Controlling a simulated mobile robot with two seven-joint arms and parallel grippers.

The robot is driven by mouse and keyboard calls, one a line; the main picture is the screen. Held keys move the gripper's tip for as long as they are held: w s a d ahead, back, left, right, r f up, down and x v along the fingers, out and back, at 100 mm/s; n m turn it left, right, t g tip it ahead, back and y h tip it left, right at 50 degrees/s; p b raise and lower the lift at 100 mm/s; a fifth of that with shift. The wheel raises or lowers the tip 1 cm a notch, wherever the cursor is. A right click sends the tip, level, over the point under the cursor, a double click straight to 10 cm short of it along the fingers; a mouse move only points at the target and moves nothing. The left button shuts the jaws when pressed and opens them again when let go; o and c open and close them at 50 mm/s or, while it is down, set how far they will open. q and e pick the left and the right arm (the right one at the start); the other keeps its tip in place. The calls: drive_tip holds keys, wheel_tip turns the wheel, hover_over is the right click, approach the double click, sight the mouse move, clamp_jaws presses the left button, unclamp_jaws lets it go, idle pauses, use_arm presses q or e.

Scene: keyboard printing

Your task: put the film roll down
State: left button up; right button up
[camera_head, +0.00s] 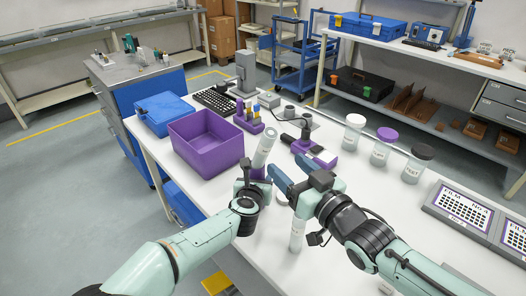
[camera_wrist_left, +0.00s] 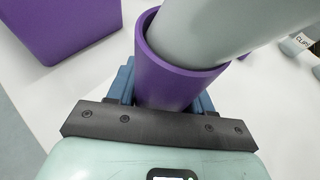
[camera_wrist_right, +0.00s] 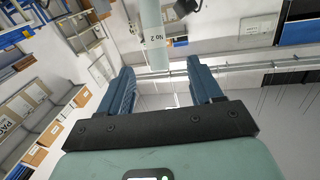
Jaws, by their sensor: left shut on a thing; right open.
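A pale grey roll (camera_head: 264,147) with a small label stands tilted above my left gripper (camera_head: 254,180) in the head view. In the left wrist view the roll (camera_wrist_left: 208,28) sits in a purple sleeve (camera_wrist_left: 178,72). My left gripper's blue fingers are shut on the sleeve from both sides. My right gripper (camera_head: 290,172) is open and empty, just right of the roll. The right wrist view shows the roll (camera_wrist_right: 155,28) marked "No 2" beyond and between the open fingertips, apart from them. The roll's lower end is hidden inside the sleeve.
A purple bin (camera_head: 206,145) stands left on the white table (camera_head: 210,205). Three capped jars (camera_head: 382,148) stand right, near keycap trays (camera_head: 462,212). A small pale bottle (camera_head: 296,236) stands below my right gripper. A keyboard (camera_head: 215,101) lies at the back.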

sight(270, 148)
drive_tip(key=x, duration=0.5)
drive_tip(key=shift+w+a+f, duration=0.1)
drive_tip(key=shift+w, duration=0.05)
drive_tip(key=shift+d+x, duration=0.15)
drive_tip(key=shift+x, duration=1.2)
drive_tip(key=shift+d+x, duration=0.15)
drive_tip(key=shift+x, duration=1.2)
drive_tip(key=shift+w+f, duration=0.1)
drive_tip(key=shift+f, duration=0.05)
drive_tip(key=c, duration=1.1)
